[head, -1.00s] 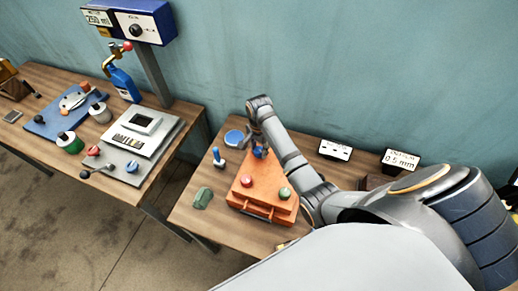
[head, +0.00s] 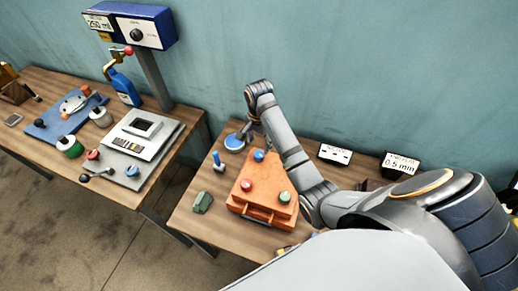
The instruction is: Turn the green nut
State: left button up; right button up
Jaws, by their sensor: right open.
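The green nut (head: 284,197) is a round green-topped piece at the front right of an orange box (head: 262,200) on the right-hand table. A red nut (head: 246,185) and a blue nut (head: 258,155) are on the same box. My right gripper (head: 247,132) is open and points down behind the box, above the table's back part, close to a blue round dish. It is small and partly hidden by my arm. It is beyond the blue nut and well apart from the green nut. My left gripper is not in view.
The blue dish (head: 235,141), a small blue-handled tool (head: 218,161) and a green block (head: 202,202) are left of the box. Two signs (head: 335,154) (head: 399,165) stand at the back right. The left table (head: 50,85) holds a scale and bottles.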

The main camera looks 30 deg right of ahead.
aim_at(284, 199)
jog(key=k+j, duration=0.5)
jog(key=k, duration=0.2)
jog(key=k+j, duration=0.5)
jog(key=k, duration=0.15)
